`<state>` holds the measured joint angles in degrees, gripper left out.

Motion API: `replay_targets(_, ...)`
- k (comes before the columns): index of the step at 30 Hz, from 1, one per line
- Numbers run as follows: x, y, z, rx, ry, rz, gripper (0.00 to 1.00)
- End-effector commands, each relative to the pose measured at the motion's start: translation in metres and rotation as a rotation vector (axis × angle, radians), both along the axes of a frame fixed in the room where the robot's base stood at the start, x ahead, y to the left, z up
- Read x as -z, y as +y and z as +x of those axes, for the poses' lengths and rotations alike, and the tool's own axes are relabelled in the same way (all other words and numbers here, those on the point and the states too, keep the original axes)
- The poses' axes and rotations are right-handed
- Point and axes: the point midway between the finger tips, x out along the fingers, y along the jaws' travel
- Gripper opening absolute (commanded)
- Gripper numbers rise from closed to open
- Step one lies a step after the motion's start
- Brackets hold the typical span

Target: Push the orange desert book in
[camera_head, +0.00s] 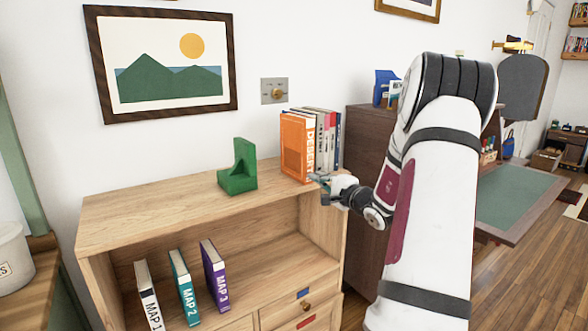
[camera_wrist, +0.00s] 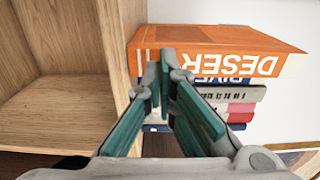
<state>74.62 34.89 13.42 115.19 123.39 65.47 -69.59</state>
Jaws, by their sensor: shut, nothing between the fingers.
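The orange book (camera_head: 297,143), lettered "DESERT" in part, stands upright at the left end of a book row on top of the wooden shelf unit. In the wrist view its orange side and lettered spine (camera_wrist: 210,63) lie sideways across the top. My gripper (camera_head: 321,180) is at the shelf's top front edge, low in front of the row. In the wrist view my gripper's green fingers (camera_wrist: 166,72) come together, empty, close to the lower part of the book's spine. I cannot tell whether the tips touch it. The fingers hide parts of the neighbouring books.
Several other books (camera_head: 328,135) stand right of the orange one. A green bookend (camera_head: 238,170) stands apart to the left, with bare shelf top between. Three map books (camera_head: 187,286) stand in the lower compartment. A dark cabinet (camera_head: 362,145) stands to the right.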

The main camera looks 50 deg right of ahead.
Motion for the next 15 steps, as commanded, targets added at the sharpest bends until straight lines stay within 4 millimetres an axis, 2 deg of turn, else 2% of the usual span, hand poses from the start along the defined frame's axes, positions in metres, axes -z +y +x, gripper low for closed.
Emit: replay_targets(15,0.000,-0.003,0.014,-0.001,0.000,0.000,0.00)
